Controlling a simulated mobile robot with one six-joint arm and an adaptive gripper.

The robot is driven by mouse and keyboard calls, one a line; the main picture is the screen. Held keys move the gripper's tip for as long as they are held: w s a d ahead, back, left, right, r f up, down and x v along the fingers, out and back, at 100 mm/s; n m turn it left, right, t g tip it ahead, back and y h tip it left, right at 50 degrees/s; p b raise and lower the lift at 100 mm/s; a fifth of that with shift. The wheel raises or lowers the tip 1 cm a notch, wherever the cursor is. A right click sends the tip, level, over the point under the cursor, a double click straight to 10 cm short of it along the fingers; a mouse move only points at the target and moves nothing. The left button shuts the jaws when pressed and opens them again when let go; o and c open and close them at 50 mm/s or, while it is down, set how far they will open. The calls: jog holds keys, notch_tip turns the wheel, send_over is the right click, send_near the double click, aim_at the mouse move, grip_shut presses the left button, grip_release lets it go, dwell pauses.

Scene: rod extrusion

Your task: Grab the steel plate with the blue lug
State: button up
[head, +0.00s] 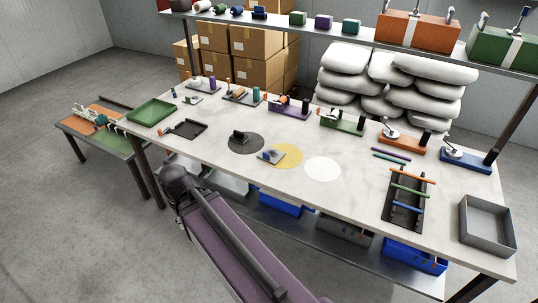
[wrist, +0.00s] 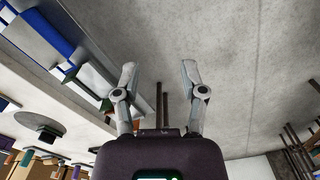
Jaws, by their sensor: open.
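The steel plate with the blue lug (head: 271,157) lies on the pale worktable in the head view, over the left part of a yellow disc (head: 290,152). The blue lug stands up from the plate. I cannot make the plate out for certain in the wrist view. My gripper (wrist: 158,68) shows in the wrist view with its two fingers spread apart and nothing between them. Grey floor shows beyond the fingers. In the head view my arm reaches up to the table's front edge, and the fingers cannot be made out there.
A dark block (head: 239,137) sits on a dark disc left of the plate. A white disc (head: 322,169) is bare. A black rack with coloured rods (head: 407,190) and a grey bin (head: 487,226) stand at the right. A green tray (head: 151,112) is at the left. Fixtures line the back.

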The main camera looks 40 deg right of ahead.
jog(key=shift+d, duration=0.15)
jog(key=w+d+f+m+t+y+b, duration=0.1)
jog(key=w+d+m+t+b, duration=0.2)
jog(key=d+m, duration=0.5)
jog(key=w+d+f+m+t+y+b, duration=0.2)
jog(key=d+m+b, duration=0.3)
jog(key=d, duration=0.9)
jog(key=w+d+f+m+t+y+b, duration=0.2)
jog(key=w+d+m+t+b, duration=0.2)
jog(key=d+m, duration=0.7)
jog(key=shift+d+f+m, duration=0.1)
jog(key=shift+d+m, duration=0.3)
jog(key=shift+d, duration=0.05)
jog(key=s+d+m+t+b, duration=0.1)
jog(key=d+m, duration=0.1)
jog(key=d, duration=0.2)
jog(key=s+d+m+t+b, duration=0.1)
jog(key=d+m, duration=0.2)
jog(key=d, duration=0.1)
jog(key=s+d+r+m+t+h+b, duration=0.1)
jog(key=d+m, duration=0.1)
jog(key=d, duration=0.3)
jog(key=shift+s+t+b, duration=0.3)
jog(key=shift+s, duration=0.1)
jog(key=shift+s+d+r+m, duration=0.1)
jog(key=shift+s+d+m, duration=0.1)
jog(key=shift+d+m, duration=0.35)
